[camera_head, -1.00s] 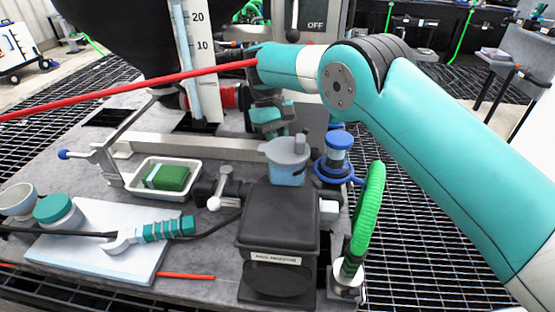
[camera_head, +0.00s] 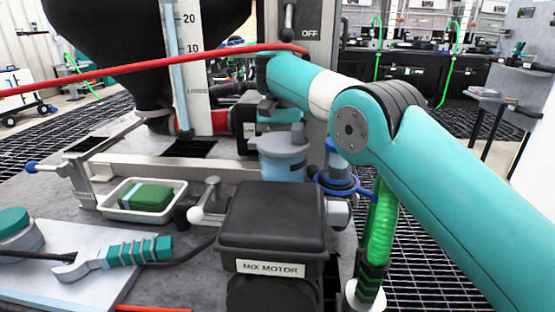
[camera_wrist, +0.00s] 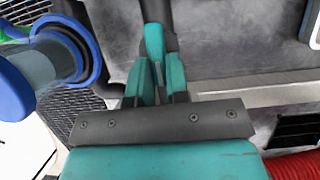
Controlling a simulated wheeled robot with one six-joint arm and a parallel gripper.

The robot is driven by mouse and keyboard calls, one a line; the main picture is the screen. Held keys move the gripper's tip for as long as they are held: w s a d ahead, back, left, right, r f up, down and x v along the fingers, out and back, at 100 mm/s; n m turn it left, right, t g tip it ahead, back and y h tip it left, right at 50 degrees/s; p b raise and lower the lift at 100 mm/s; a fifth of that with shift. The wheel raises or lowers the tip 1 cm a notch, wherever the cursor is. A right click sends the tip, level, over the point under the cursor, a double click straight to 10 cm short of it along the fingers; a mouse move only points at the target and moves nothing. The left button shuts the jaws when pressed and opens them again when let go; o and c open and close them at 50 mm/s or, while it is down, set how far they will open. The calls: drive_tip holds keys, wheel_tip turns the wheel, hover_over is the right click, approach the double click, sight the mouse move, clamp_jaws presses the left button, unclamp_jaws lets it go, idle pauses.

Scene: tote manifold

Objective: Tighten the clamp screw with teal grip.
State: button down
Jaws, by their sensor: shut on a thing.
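In the wrist view my gripper (camera_wrist: 157,80) is shut on an upright teal grip, the clamp screw's grip (camera_wrist: 154,40), which sticks up between the two teal fingers. The screw's shaft and clamp are not clear there; the fingers and dark parts around them hide them. In the head view the hand (camera_head: 278,114) is beside the red-ended fitting, behind the grey-lidded blue jug (camera_head: 284,160), and its fingertips and the grip are hidden.
The jug and the black mix motor (camera_head: 272,215) stand in front of the hand. A blue ringed fitting (camera_head: 340,183) and a green hose (camera_head: 380,235) are close by on the right. A teal-handled wrench (camera_head: 130,252) lies at left. A red line (camera_head: 150,65) crosses above.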

drive_tip(key=shift+r+m, duration=0.1)
drive_tip(key=shift+m, duration=0.3)
drive_tip(key=c, duration=1.1)
unclamp_jaws()
